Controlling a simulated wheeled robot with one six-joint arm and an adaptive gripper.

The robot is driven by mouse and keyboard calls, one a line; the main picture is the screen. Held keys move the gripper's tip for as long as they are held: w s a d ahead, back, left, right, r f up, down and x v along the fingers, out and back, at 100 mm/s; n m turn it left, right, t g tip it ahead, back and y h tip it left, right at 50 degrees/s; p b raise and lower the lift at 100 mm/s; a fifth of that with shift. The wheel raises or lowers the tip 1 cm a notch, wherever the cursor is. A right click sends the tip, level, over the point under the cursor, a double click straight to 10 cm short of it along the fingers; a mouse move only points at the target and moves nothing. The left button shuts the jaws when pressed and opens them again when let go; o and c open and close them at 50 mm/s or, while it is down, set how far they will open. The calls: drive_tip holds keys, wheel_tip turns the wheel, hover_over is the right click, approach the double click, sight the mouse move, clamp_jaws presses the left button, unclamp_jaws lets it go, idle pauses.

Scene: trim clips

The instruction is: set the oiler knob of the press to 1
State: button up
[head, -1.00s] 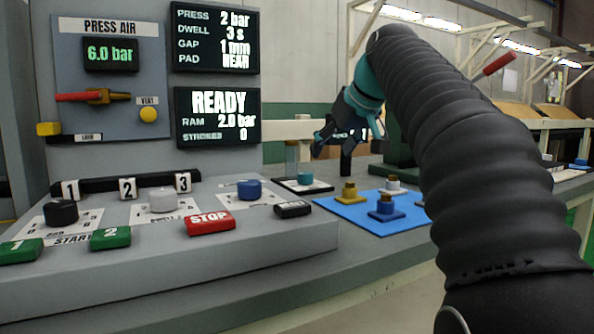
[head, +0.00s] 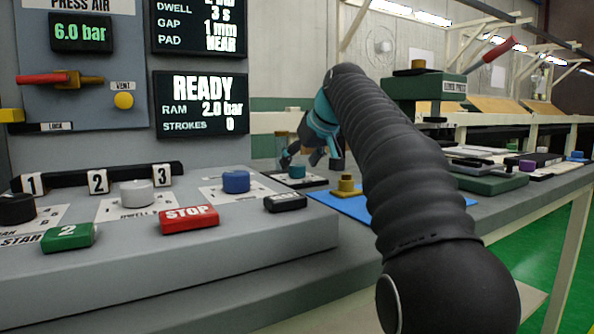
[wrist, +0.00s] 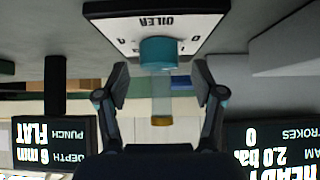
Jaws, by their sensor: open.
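The oiler knob (head: 297,171) is a small teal cylinder on a white plate (head: 318,183) at the back right of the console. In the wrist view, which is upside down, the knob (wrist: 158,50) stands on the plate lettered OILER (wrist: 115,22). My gripper (head: 302,157) is open just above the knob. In the wrist view my gripper (wrist: 159,72) has one finger on each side, with the knob centred at the tips and a gap on both sides. The plate's marks are too small to read surely, and I cannot tell the knob's setting.
A blue mat (head: 345,203) with a brass piece (head: 346,186) lies to the right, partly behind my arm. A blue knob (head: 236,181) and the STOP button (head: 188,218) are on the console. A clear cylinder with an amber end (wrist: 161,105) stands behind the oiler knob.

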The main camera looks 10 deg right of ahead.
drive_tip(key=shift+x, duration=1.25)
drive_tip(key=shift+c, duration=0.2)
drive_tip(key=c, duration=1.1)
drive_tip(key=shift+r, duration=0.1)
drive_tip(key=m+h+p, duration=0.3)
drive_tip(key=m, duration=0.1)
drive_tip(key=shift+a+r, duration=0.1)
drive_tip(key=shift+m+h+p, duration=1.1)
drive_tip(key=shift+m+h, duration=0.6)
drive_tip(key=shift+m, duration=0.4)
